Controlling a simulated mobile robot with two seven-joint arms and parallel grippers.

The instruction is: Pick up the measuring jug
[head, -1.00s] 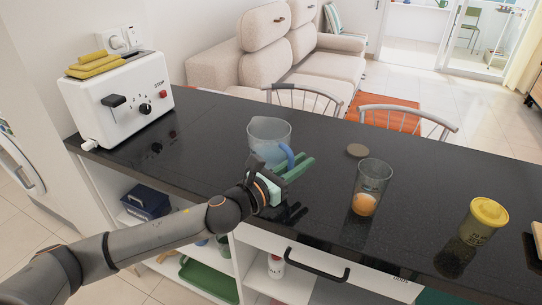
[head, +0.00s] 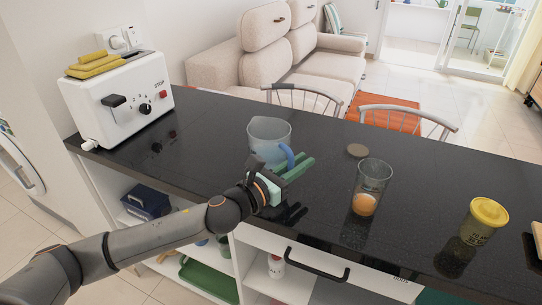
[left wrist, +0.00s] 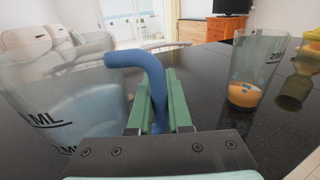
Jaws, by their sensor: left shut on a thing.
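The measuring jug (head: 268,138) is a clear, bluish container with a blue handle (head: 287,156), upright on the black counter in the head view. In the left wrist view the jug (left wrist: 60,100) fills the left side, with black ML markings. My left gripper (head: 293,169) has green fingers and is at the handle side of the jug. In the left wrist view its fingers (left wrist: 160,105) are shut on the blue handle. The lower part of the handle is hidden between the fingers. My right gripper is not in view.
A yellow-lidded container (head: 484,220) is farther right. A white toaster (head: 118,105) stands at the counter's left end. Chairs stand behind the counter.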

